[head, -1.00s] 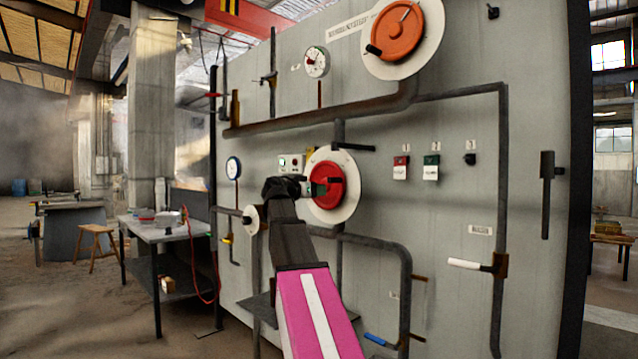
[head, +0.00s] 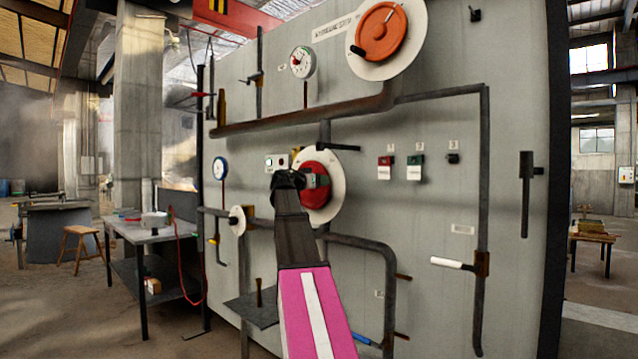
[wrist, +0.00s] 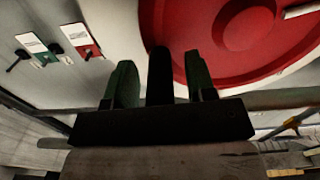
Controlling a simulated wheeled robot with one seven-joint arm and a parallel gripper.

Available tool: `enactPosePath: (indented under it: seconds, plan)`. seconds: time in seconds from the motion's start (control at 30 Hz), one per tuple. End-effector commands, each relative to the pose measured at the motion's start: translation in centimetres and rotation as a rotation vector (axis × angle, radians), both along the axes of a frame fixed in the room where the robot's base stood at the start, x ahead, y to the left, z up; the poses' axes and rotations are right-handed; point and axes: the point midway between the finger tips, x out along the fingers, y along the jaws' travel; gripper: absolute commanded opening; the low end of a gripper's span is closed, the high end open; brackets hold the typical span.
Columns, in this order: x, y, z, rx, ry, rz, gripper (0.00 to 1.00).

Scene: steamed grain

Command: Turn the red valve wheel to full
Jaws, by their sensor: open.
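The red valve wheel (head: 313,186) sits on a round white plate (head: 337,172) in the middle of the grey panel. In the wrist view the red wheel (wrist: 225,30) fills the upper right, with its round hub and a pale pointer at the right edge. My gripper (head: 318,181) is at the wheel's face in the head view, and the arm hides part of the wheel's left side. In the wrist view my gripper (wrist: 158,85) is open, with a dark bar between its two green fingers. I cannot tell whether the fingers touch that bar.
An orange wheel (head: 381,38) is higher up on the panel. Pipes (head: 350,240) run below and above the red wheel. Red and green switches (head: 400,165) are to its right. A white-handled lever (head: 452,263) sticks out lower right. A workbench (head: 150,235) stands at left.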

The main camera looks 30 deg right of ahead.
Motion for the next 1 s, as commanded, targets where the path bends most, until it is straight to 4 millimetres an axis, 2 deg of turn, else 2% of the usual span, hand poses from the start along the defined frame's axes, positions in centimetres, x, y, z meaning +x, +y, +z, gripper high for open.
enactPosePath:
  seconds: [0.33, 0.37, 0.4, 0.5, 0.77, 1.0]
  plan:
    - [0.11, -0.38, -0.02, 0.000, 0.000, 0.000, 0.51]
    - [0.11, -0.38, -0.02, 0.000, 0.000, 0.000, 0.44]
    - [0.11, -0.38, -0.02, 0.000, 0.000, 0.000, 0.31]
    - [0.11, -0.38, -0.02, 0.000, 0.000, 0.000, 0.00]
    - [0.14, -0.35, 0.10, -0.003, 0.012, 0.000, 0.00]
    - [0.42, -0.28, 0.89, -0.033, 0.094, 0.000, 0.00]
